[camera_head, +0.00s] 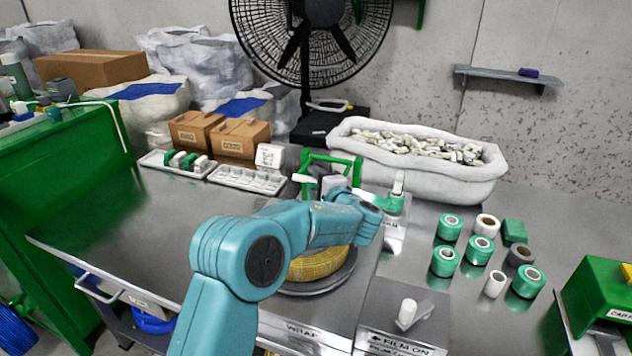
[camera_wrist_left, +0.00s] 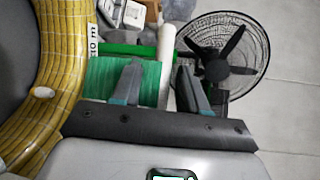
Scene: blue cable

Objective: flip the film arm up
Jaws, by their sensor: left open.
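My left arm reaches over a yellow coil (camera_head: 318,264) on a dark round turntable (camera_head: 330,281); my arm hides part of both. In the left wrist view the coil (camera_wrist_left: 22,120) curves along the left side. My left gripper (camera_wrist_left: 159,66) is open, with its two dark fingers apart. A green film roll (camera_wrist_left: 100,80) lies beyond and beside the left finger. A pale rod (camera_wrist_left: 166,66) shows between the fingertips; I cannot tell whether they touch it. In the head view a green frame (camera_head: 333,157) stands behind my wrist, which partly hides that mechanism. My right gripper is out of view.
A FILM ON box (camera_head: 380,317) with a white lever (camera_head: 407,312) stands at the front. Several green and white rolls (camera_head: 445,261) stand to the right. A white sack tray (camera_head: 470,185), cardboard boxes (camera_head: 240,139) and a fan (camera_head: 312,55) are behind.

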